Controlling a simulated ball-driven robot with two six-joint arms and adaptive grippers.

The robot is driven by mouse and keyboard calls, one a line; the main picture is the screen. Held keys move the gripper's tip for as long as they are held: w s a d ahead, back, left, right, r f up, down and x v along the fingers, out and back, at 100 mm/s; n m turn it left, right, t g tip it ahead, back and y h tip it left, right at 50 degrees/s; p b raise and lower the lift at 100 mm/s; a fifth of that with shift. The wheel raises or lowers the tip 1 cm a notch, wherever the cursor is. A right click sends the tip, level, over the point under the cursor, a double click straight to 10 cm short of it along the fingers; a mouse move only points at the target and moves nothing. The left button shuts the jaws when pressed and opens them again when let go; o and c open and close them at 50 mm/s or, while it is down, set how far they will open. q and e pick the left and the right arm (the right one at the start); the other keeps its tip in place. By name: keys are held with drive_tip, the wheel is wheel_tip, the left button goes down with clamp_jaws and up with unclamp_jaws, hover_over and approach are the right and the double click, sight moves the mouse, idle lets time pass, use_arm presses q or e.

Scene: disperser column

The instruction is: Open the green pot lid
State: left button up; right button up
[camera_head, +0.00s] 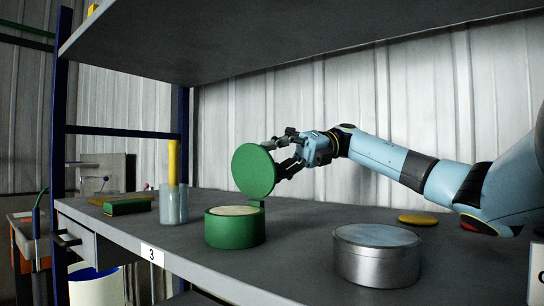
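The green pot (236,230) stands on the grey shelf, its pale inside showing at the top. Its round green lid (253,170) stands up almost vertical above the pot's right rim, joined by a small hinge piece. My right gripper (276,157) is just right of the raised lid, at its upper right edge. Its two dark fingers are spread apart, with a gap between them. The fingertips are close to the lid; I cannot tell whether they touch it. My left gripper is not in view.
A metal round tin (377,256) stands on the shelf right of the pot. A grey cup (173,205) with a yellow stick stands left. A green block (129,207) lies farther left. A yellow disc (418,219) lies behind the tin. An upper shelf (240,35) hangs overhead.

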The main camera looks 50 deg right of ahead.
drive_tip(key=shift+a+r, duration=0.1)
drive_tip(key=shift+r, duration=0.05)
drive_tip(key=v, duration=1.2)
